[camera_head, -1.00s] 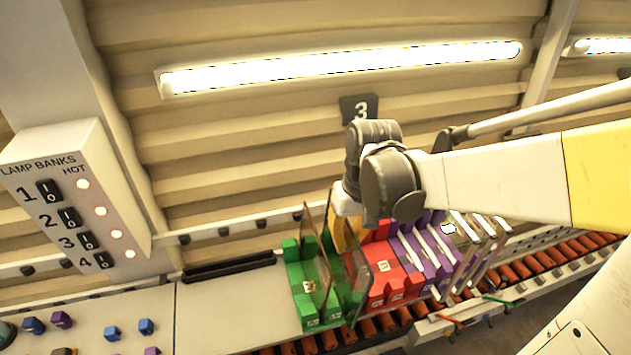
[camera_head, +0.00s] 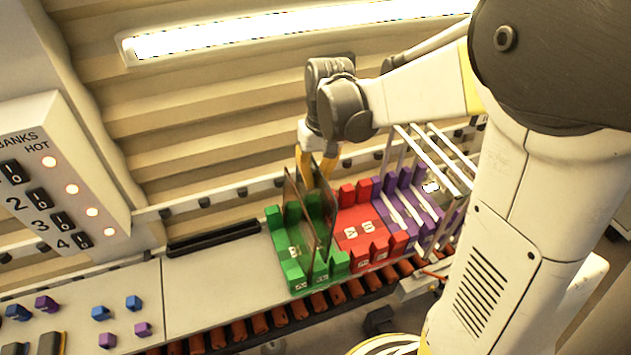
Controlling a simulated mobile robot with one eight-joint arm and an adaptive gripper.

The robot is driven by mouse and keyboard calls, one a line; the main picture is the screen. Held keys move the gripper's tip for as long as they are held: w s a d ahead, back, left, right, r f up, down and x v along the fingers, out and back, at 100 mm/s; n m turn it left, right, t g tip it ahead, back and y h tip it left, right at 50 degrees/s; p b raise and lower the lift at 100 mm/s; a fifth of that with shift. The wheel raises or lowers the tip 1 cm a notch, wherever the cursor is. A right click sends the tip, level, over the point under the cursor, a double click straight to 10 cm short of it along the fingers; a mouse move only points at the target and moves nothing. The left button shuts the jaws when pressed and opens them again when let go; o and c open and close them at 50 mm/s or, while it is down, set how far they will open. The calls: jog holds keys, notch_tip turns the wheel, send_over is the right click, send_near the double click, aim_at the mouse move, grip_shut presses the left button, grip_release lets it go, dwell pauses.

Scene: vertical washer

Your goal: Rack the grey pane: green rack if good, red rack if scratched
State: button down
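The green rack (camera_head: 291,266) stands on the roller conveyor, with the red rack (camera_head: 352,217) directly to its right. Two see-through, brownish-grey panes stand upright at the green rack, a left pane (camera_head: 299,222) and a right pane (camera_head: 323,232). Both appear to be in its slots, though their lower edges are hard to see. I cannot make out scratches. My gripper (camera_head: 317,172) is above and behind the green rack, pointing down near the panes' tops. Its yellow fingers look spread apart, partly hidden behind the panes. I see no pane in the red rack.
A purple rack (camera_head: 405,178) with white-edged upright panes (camera_head: 412,192) stands right of the red rack. Rollers (camera_head: 262,323) run in front. The pale bench (camera_head: 205,290) at left is mostly clear, with small blue and purple blocks farther left. A lamp switch box (camera_head: 60,180) stands at left.

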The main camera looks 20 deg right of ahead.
jog(key=shift+s+r, duration=0.1)
jog(key=shift+d, duration=0.45)
jog(key=shift+f+b, duration=0.3)
jog(key=shift+b, duration=0.1)
dwell(0.7)
jog(key=shift+f+b, duration=3.45)
jog(key=shift+f, duration=0.45)
jog(key=shift+f+b, duration=0.7)
jog(key=shift+f, duration=0.05)
jog(key=c, duration=1.5)
grip_release()
jog(key=shift+c, duration=0.2)
